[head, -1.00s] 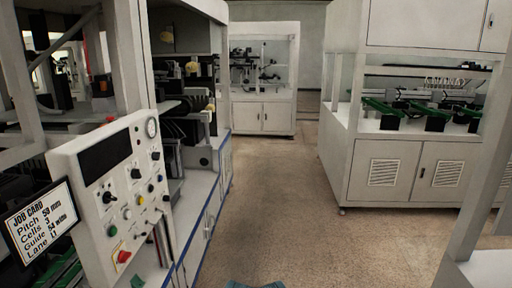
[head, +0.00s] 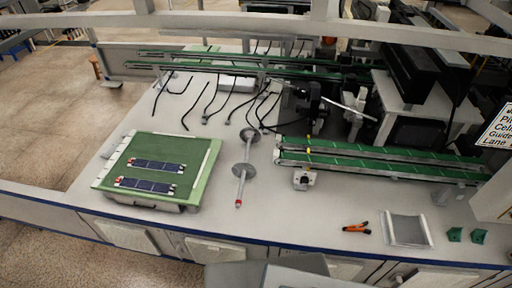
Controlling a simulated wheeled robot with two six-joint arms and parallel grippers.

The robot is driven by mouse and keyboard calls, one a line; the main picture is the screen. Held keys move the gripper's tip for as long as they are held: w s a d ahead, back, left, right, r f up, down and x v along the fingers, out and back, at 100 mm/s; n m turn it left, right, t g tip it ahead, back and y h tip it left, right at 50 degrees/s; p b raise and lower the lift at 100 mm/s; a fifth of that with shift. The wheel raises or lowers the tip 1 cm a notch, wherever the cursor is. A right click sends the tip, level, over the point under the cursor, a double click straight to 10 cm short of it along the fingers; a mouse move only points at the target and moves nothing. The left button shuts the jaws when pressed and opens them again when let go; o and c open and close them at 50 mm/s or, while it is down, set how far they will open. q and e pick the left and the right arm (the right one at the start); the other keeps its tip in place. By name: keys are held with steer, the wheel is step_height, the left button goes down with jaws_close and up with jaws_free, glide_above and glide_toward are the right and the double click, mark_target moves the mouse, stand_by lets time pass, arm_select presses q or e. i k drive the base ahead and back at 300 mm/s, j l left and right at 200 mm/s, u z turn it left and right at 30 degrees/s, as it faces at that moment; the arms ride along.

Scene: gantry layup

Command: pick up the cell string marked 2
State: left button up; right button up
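Two dark blue cell strings lie flat and roughly parallel on a green-topped tray (head: 205,150) at the left of the bench in the head view. Neither gripper is in view.
A rod with grey discs (head: 245,160) stands right of the tray. Black cables (head: 205,105) lie behind it. A green conveyor (head: 380,160) runs at the right. Orange-handled pliers (head: 356,228), a grey tray (head: 408,230) and green blocks (head: 455,234) lie near the front edge.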

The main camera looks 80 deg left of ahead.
mark_target(172, 167)
steer(key=u, duration=3.85)
steer(key=i+j+z, duration=0.15)
steer(key=i+j, duration=0.15)
steer(key=i+j+z, duration=0.35)
steer(key=j, duration=0.4)
steer(key=i+j+z, duration=0.15)
steer(key=i+j, duration=0.15)
steer(key=i+j+z, duration=0.15)
steer(key=j, duration=0.4)
steer(key=i, duration=0.05)
